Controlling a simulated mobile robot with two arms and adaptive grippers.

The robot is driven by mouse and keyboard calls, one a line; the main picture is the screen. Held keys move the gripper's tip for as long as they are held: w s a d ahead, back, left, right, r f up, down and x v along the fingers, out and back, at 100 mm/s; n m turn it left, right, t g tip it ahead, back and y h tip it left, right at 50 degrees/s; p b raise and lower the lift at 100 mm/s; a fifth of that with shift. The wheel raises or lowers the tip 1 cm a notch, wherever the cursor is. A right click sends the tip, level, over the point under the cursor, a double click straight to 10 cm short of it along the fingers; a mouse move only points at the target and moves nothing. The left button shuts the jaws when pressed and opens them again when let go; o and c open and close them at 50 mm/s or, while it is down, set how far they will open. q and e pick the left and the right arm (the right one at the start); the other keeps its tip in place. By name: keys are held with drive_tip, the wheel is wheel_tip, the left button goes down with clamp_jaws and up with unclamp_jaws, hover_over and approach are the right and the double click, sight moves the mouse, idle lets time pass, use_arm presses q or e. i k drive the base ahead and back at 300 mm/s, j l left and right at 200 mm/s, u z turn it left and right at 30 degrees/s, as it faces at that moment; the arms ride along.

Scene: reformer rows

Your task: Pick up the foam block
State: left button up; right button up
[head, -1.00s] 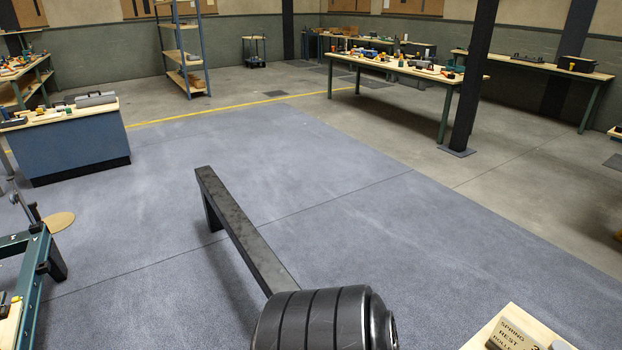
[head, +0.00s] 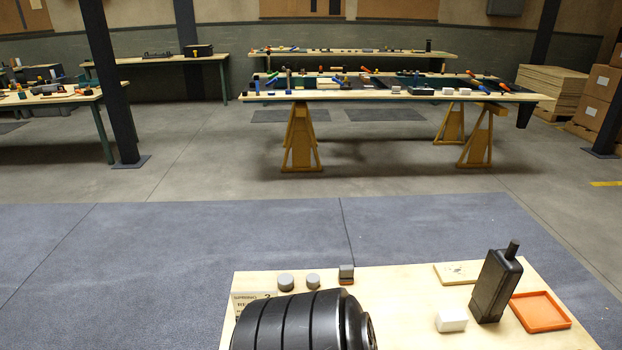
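A small white block (head: 451,319) lies on the light wooden tabletop close to me at the bottom right of the head view. It looks like foam, but I cannot be sure of its material. It sits just left of a black upright box with a knob. More small white blocks (head: 452,91) lie on the far trestle table and are too small to tell apart. Neither of my grippers shows in the head view.
The near tabletop (head: 390,290) also bears the black box (head: 497,285), an orange tray (head: 540,311), grey round pieces (head: 286,282) and a grey-red block (head: 346,274). The trestle table (head: 380,97) stands far off beyond open floor. A dark post (head: 113,85) stands at left.

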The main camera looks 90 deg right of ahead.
sight(452, 320)
drive_tip(key=z, duration=3.85)
drive_tip(key=l+z, duration=0.2)
drive_tip(key=l, duration=0.5)
drive_tip(key=l+z, duration=0.2)
drive_tip(key=l, duration=0.55)
drive_tip(key=i+l+z, duration=0.15)
drive_tip(key=l, duration=0.5)
